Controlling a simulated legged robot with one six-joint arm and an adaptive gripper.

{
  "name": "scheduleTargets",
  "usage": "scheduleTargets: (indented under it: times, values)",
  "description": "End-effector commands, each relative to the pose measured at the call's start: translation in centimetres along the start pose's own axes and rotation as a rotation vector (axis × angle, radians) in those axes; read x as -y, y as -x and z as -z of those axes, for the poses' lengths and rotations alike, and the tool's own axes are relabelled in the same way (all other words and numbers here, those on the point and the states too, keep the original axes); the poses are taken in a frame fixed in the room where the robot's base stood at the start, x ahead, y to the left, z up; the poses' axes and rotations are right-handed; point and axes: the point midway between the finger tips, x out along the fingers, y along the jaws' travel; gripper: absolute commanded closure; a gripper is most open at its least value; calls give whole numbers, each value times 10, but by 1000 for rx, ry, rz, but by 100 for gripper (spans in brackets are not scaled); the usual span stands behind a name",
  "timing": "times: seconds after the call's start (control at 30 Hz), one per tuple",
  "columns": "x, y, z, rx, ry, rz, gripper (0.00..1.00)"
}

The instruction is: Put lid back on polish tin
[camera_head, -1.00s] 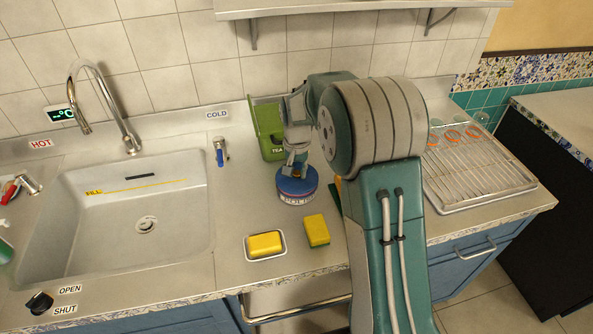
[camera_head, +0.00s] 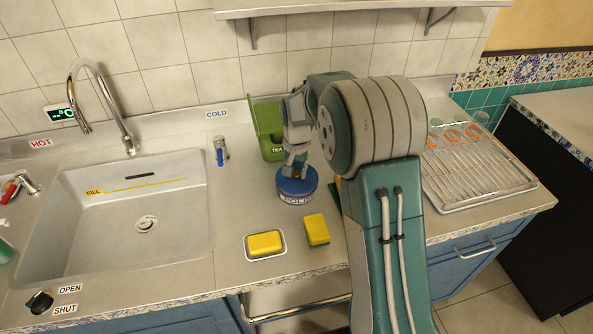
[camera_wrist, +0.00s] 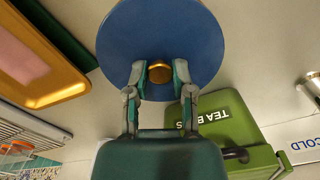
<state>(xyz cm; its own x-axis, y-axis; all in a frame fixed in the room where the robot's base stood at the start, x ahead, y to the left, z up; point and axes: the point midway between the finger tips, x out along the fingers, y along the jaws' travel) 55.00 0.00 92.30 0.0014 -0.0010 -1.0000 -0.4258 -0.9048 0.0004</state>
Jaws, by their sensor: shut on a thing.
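The polish tin (camera_head: 296,199) stands on the counter right of the sink, with part of its "POLISH" label showing. The round blue lid (camera_wrist: 160,30) with a gold knob (camera_wrist: 160,72) fills the top of the wrist view. My gripper (camera_wrist: 154,82) is shut on this knob, a finger on each side. In the head view my gripper (camera_head: 296,172) points down over the tin, with the blue lid (camera_head: 285,184) level at the tin's top. I cannot tell whether the lid is fully seated. In the wrist view the lid hides the tin.
A green tea box (camera_head: 267,130) stands open close behind the tin. A yellow sponge (camera_head: 316,230) and a dish with a yellow block (camera_head: 265,244) lie in front. The sink (camera_head: 140,215) is left, a wire drying rack (camera_head: 478,170) right.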

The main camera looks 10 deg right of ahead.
Motion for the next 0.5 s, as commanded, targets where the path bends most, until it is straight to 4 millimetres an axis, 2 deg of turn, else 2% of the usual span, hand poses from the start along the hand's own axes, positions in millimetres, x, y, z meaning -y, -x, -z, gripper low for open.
scheduleTargets:
  times: [0.43,0.47,0.5]
  values:
    - [0,0,0,0,0,0,100]
    - [0,0,0,0,0,0,55]
    - [0,0,0,0,0,0,37]
